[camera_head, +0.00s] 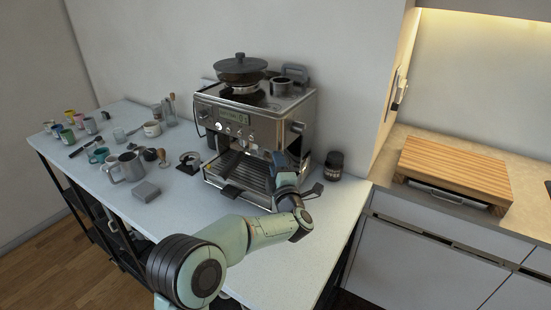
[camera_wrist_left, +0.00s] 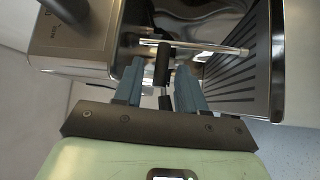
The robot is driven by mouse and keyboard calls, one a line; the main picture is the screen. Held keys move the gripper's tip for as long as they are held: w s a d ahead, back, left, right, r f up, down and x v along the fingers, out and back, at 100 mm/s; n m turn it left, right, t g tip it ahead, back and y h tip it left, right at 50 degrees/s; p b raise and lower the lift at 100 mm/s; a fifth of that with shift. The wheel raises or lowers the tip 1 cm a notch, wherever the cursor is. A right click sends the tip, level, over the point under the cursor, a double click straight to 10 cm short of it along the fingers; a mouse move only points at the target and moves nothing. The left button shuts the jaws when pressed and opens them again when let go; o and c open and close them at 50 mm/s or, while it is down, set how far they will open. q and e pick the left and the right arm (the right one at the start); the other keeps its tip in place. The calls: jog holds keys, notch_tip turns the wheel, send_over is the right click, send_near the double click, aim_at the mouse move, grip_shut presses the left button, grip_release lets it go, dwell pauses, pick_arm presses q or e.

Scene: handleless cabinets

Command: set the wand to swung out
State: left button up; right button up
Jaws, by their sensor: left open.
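The espresso machine (camera_head: 255,115) stands on the white table against the wall. My left gripper (camera_head: 283,162) is at the right part of its front, above the drip tray (camera_head: 243,174), and hides the wand in the head view. In the left wrist view, the gripper (camera_wrist_left: 160,88) is open, with its two blue fingers apart. A black sleeve (camera_wrist_left: 163,62), which looks like the wand's grip, lies between the fingers, with a gap visible on each side. A thin metal tube (camera_wrist_left: 215,48) runs from near its top to the right, over the drip tray.
A dark jar (camera_head: 334,166) stands just right of the machine. A tamper (camera_head: 163,157), a metal pitcher (camera_head: 128,167), a grey block (camera_head: 146,192) and several cups stand to the left. The table front is mostly clear around my arm.

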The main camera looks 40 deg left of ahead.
pick_arm(q)
jog(key=shift+x, duration=0.9)
pick_arm(e)
jog(key=shift+w+r, duration=0.1)
jog(key=shift+r, duration=0.15)
pick_arm(q)
grip_shut()
